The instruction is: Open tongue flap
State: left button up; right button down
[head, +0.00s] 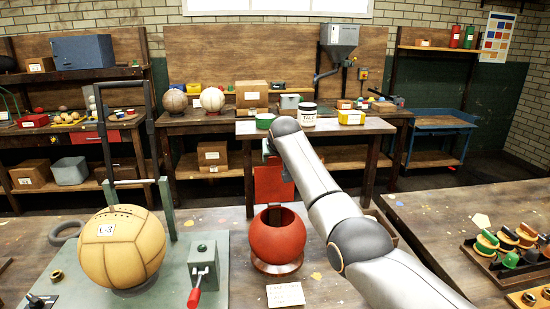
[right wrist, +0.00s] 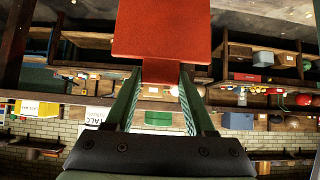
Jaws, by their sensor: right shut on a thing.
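The red leather ball (head: 276,240) sits on a dark ring stand on the near bench, with a wide round opening on top. A red, roughly square flap (head: 272,187) stands upright above the ball's opening; I cannot tell how its lower edge joins the ball. My right gripper (head: 268,152) is at the flap's top edge, partly hidden behind my arm. In the right wrist view, its two green fingers are shut on a narrow tab of the flap (right wrist: 168,30). My left gripper is not in view.
A tan ball (head: 121,248) marked L-3 stands in a press frame at left. A green clamp block with a red-handled crank (head: 202,270) is left of the red ball. A paper card (head: 285,294) lies in front. Trays of parts (head: 505,262) are at right.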

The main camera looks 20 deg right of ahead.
jog(key=shift+r, duration=0.45)
jog(key=c, duration=0.7)
grip_release()
jog(key=o, duration=0.3)
jog(key=shift+s, duration=0.1)
jog(key=shift+o, duration=0.8)
jog(key=shift+f, duration=0.3)
jog(key=shift+s, duration=0.1)
jog(key=b+v, duration=0.3)
jog(key=v, duration=0.9)
jog(key=shift+r+b, duration=0.25)
jog(key=shift+b, duration=0.15)
